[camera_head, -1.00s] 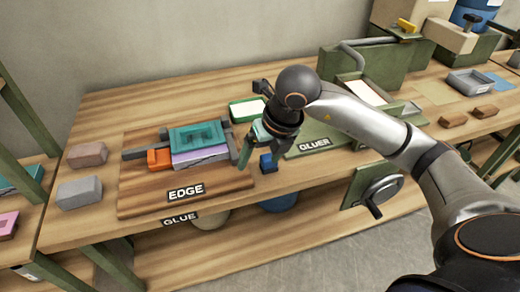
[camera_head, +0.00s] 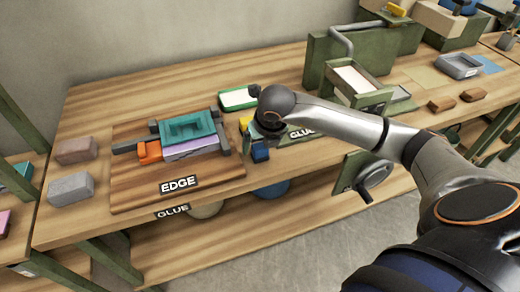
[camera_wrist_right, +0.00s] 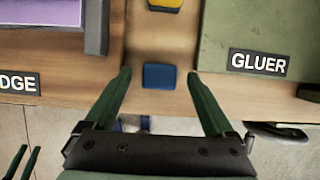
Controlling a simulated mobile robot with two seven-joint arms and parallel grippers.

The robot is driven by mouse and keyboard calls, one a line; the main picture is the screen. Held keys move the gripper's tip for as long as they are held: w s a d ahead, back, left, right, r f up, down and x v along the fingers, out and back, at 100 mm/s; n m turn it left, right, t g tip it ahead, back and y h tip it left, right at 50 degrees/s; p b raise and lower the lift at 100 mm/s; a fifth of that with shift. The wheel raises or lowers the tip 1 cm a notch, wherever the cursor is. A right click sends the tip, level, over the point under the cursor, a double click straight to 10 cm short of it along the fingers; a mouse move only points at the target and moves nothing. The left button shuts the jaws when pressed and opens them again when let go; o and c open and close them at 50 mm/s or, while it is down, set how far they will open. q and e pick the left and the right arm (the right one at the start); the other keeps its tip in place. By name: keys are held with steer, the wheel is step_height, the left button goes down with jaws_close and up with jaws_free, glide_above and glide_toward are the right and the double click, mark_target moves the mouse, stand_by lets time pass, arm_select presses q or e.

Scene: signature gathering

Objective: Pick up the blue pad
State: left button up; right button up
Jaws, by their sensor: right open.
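The blue pad (camera_wrist_right: 159,77) is a small dark-blue block on the wooden table, between the EDGE board and the GLUER plate, near the front edge. It also shows in the head view (camera_head: 260,154), just below my right gripper's body. My right gripper (camera_wrist_right: 160,80) is open, with its two green fingers on either side of the pad in the wrist view and a gap on both sides. The height of the fingertips over the table is hard to judge.
A yellow block (camera_wrist_right: 166,4) lies just behind the pad. The EDGE board (camera_head: 128,196) with a teal and purple stack is to the left. The GLUER plate (camera_wrist_right: 250,40) is to the right. A green-rimmed white tray (camera_head: 238,98) lies behind.

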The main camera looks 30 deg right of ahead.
steer(key=shift+x, duration=0.9)
jaws_close()
steer(key=shift+r, duration=0.1)
